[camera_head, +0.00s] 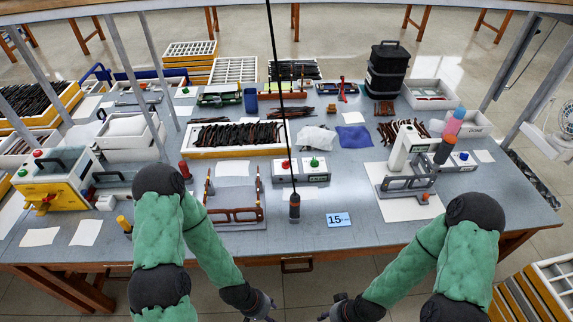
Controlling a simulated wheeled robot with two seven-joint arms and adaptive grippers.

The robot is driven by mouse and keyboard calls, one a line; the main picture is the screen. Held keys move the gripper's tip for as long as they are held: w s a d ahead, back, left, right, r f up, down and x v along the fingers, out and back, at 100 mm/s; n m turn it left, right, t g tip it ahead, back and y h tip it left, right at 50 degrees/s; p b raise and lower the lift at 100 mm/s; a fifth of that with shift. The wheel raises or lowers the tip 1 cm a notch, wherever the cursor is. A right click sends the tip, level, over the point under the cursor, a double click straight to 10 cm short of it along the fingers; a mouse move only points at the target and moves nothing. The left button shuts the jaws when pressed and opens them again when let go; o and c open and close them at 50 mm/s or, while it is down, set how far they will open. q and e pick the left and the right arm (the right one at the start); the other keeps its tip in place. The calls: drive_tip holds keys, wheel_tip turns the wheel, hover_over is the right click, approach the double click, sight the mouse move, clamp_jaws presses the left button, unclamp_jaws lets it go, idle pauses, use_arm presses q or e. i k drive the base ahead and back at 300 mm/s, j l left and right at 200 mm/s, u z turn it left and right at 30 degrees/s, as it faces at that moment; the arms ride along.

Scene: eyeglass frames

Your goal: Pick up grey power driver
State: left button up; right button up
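The grey power driver (295,207) is a small dark grey cylinder. It hangs upright on a black cord that comes down from above, near the front middle of the table. My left gripper (264,309) is at the bottom edge of the view, below and left of the driver. My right gripper (333,311) is also at the bottom edge, below and right of it. Both grippers are in front of the table edge and apart from the driver. They are small and partly cut off, so I cannot tell how their fingers stand.
A control box with red and green buttons (301,170) stands behind. A white device (401,150) stands at right. The front middle tabletop is mostly clear.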

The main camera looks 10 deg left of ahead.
sight(295, 202)
drive_tip(key=j+u, duration=0.25)
drive_tip(key=u, duration=0.2)
drive_tip(key=i+j+u, duration=0.15)
drive_tip(key=u, duration=0.3)
drive_tip(key=j, duration=0.1)
